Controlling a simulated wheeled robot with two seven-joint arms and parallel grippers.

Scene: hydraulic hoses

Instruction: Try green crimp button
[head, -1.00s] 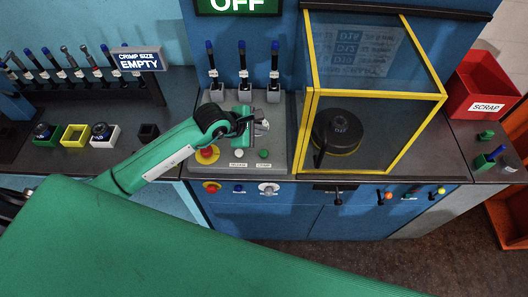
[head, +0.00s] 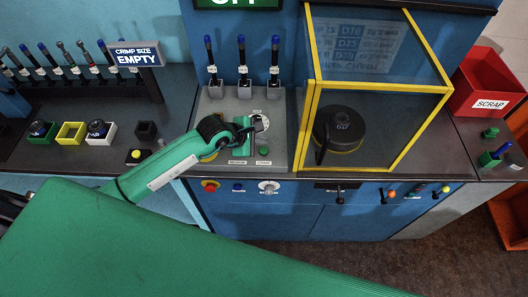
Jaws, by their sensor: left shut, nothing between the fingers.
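The green button (head: 264,150) is on the sloped grey control panel (head: 280,160), above a small white label whose text is too small to read for sure. My left gripper (head: 251,138) is over the panel, just up and left of the green button. Its fingers are shut and empty. Whether it touches the panel cannot be told. A dial (head: 260,123) shows just above the fingers. My left wrist hides most of a yellow-based button (head: 209,157) at the panel's left. My right gripper is not in view.
Several upright blue-capped hose pieces (head: 242,55) stand behind the panel. A yellow-framed clear enclosure (head: 400,90) is close on the right, with a black round part (head: 343,127) inside. A sign (head: 136,54) reads CRIMP SIZE EMPTY. A red SCRAP bin (head: 487,82) stands far right.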

